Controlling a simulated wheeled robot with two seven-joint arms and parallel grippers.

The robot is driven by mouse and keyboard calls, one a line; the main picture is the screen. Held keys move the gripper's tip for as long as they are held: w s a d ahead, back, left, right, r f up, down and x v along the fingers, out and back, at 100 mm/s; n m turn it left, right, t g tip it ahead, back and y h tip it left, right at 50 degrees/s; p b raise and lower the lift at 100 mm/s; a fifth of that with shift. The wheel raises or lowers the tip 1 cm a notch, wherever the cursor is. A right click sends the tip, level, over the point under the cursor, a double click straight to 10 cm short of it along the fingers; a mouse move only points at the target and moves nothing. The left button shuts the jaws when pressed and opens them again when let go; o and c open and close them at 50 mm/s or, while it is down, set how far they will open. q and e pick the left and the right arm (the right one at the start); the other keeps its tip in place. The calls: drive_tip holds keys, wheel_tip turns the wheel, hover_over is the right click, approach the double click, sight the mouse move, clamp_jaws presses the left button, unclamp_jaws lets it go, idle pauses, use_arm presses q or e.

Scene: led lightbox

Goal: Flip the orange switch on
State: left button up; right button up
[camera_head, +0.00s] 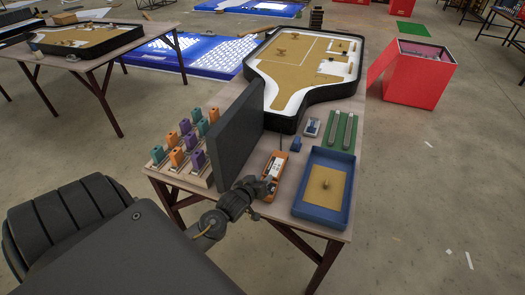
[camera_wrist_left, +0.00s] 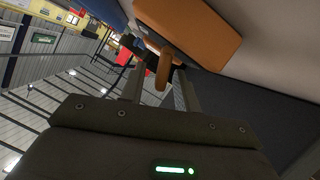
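An orange switch box (camera_head: 274,166) stands on the table, to the right of a dark upright panel (camera_head: 236,128). My left gripper (camera_head: 268,186) is at the near end of this box. In the left wrist view, a large orange block (camera_wrist_left: 195,30) fills the top, and a small orange lever (camera_wrist_left: 163,70) sticks out below it. The left gripper's two fingers (camera_wrist_left: 160,88) are apart, one on each side of the lever, with gaps visible. I cannot tell whether a finger touches it. The gripper partly hides the box's near end in the head view. My right gripper is not in view.
A blue tray (camera_head: 302,209) with a brown inside lies right of the box. A small blue object (camera_head: 296,144) and green strips (camera_head: 342,131) lie behind. Several coloured blocks (camera_head: 184,126) stand left of the panel. A black-rimmed board (camera_head: 258,91) takes up the back.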

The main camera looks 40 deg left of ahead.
use_arm(q)
clamp_jaws()
